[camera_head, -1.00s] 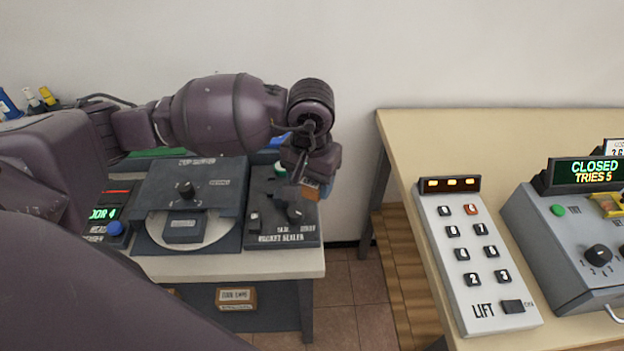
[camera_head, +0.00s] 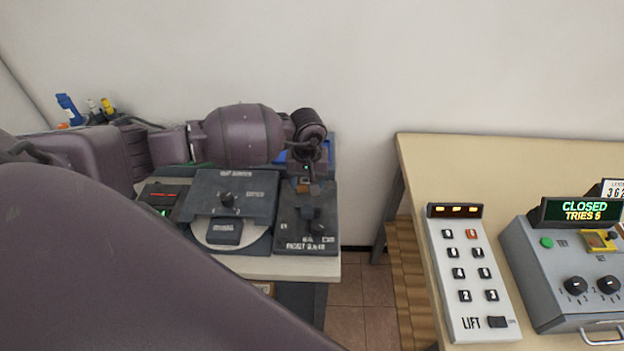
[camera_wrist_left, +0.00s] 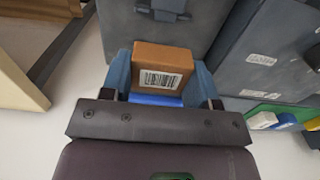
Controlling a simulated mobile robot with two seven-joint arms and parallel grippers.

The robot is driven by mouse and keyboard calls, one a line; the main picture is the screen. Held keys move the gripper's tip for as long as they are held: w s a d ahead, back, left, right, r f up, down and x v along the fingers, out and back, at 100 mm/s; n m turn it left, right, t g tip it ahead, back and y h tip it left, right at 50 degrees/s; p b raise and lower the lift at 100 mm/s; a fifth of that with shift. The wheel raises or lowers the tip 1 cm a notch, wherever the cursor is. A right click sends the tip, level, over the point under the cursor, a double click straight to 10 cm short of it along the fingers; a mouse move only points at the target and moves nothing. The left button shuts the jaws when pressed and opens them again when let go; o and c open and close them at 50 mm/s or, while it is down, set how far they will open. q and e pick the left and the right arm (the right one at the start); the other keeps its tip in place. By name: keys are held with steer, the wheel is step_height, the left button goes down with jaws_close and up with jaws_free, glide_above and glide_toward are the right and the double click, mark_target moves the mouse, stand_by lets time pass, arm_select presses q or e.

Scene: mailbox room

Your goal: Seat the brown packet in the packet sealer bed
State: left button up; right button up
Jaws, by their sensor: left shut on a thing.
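The brown packet (camera_wrist_left: 163,58) is a small box with a barcode label, seen in the left wrist view between the two fingers. My left gripper (camera_wrist_left: 162,76) is shut on it. In the head view my left gripper (camera_head: 304,184) is at the back of the packet sealer (camera_head: 320,232), and only a small brown part of the packet shows there. The sealer is a dark unit with a knob and lettering on its front. Its bed is largely hidden by my gripper; I cannot tell whether the packet touches it. My right gripper is not in view.
A dark machine with a round pale plate (camera_head: 256,246) stands directly left of the sealer. A blue tray (camera_head: 328,160) is behind the sealer. To the right, past a floor gap, a wooden table (camera_head: 430,160) holds the lift keypad (camera_head: 468,300) and a grey console (camera_head: 560,290).

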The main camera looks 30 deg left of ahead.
arm_select(q)
steer(key=shift+f+b, duration=0.75)
steer(key=shift+f, duration=1.3)
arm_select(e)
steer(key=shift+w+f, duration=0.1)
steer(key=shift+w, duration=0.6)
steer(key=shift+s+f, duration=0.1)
arm_select(q)
steer(key=shift+b, duration=0.4)
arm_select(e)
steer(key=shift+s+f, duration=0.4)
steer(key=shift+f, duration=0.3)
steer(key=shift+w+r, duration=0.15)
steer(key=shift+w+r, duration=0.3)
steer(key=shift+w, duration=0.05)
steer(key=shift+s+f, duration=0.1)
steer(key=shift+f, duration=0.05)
